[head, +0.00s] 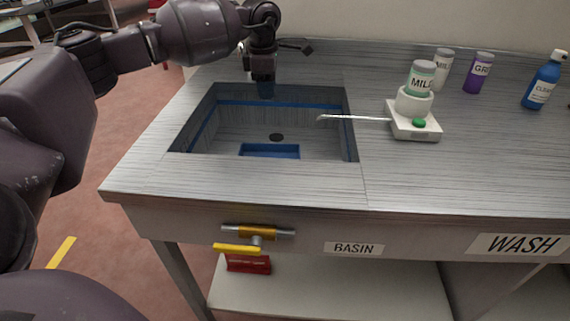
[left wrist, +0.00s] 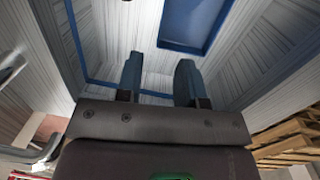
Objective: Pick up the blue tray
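The blue tray (head: 269,151) lies in the sunken basin (head: 215,135), near its front wall; the front wall edge may hide part of it. In the left wrist view the tray (left wrist: 192,20) is at the top, beyond the fingertips and partly out of frame. My left gripper (head: 265,91) points down at the back edge of the basin, behind the tray and apart from it. In the left wrist view its two blue-grey fingers (left wrist: 158,70) are spread with nothing between them. My right gripper is not in view.
A blue stripe runs around the basin walls. A thin spout (head: 355,117) reaches over the basin's right side from a white dispenser (head: 413,120) with a bottle. Several bottles stand at the back right. The counter's right front is clear.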

